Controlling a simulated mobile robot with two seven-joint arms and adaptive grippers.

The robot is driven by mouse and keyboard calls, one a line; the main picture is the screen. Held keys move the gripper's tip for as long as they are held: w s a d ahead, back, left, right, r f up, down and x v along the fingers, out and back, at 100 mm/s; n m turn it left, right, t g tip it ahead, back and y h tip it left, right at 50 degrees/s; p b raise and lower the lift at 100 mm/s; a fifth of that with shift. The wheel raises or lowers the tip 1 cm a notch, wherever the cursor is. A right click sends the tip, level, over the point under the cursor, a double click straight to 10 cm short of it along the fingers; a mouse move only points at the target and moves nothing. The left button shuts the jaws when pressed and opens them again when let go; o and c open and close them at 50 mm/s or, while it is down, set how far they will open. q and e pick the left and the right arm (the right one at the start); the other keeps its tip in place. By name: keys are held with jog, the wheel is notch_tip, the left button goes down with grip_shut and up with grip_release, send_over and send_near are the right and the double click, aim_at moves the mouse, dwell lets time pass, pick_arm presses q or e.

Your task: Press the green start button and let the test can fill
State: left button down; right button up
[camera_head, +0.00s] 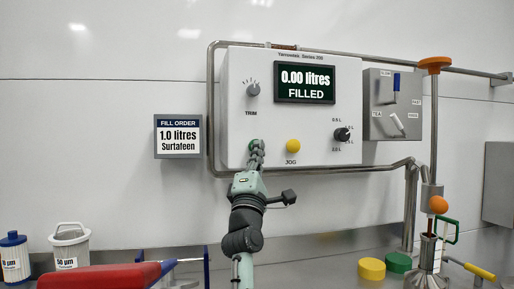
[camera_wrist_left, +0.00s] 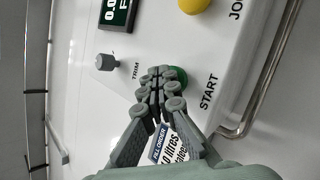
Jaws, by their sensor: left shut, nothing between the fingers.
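The green start button (camera_wrist_left: 181,76) is on the white control panel (camera_head: 237,105), above the word START in the left wrist view. In the head view it is mostly hidden behind my left gripper (camera_head: 256,147). The left fingers are shut with nothing between them, and their tips (camera_wrist_left: 160,76) are right at the button. I cannot tell whether they touch it. The display (camera_head: 304,82) reads 0.00 litres, FILLED. A metal vessel with a green handle (camera_head: 447,231) stands under the pipework at the right; I cannot tell if it is the test can. My right gripper is not in view.
A yellow JOG button (camera_head: 293,146), TRIM knob (camera_head: 253,90) and volume selector (camera_head: 342,134) share the panel. A metal pipe (camera_head: 212,125) frames it. Yellow (camera_head: 372,269) and green (camera_head: 398,262) caps lie at the lower right.

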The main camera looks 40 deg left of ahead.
pick_arm(q)
jog(key=shift+a, duration=0.1)
dwell(0.4)
jog(key=shift+s+d+p, duration=0.3)
jog(key=shift+s+d, duration=0.3)
jog(key=shift+d, duration=0.15)
jog(key=s+d+p, duration=0.1)
jog(key=s+d, duration=0.2)
jog(key=shift+s+d, duration=0.1)
jog(key=shift+d, duration=0.3)
dwell(0.7)
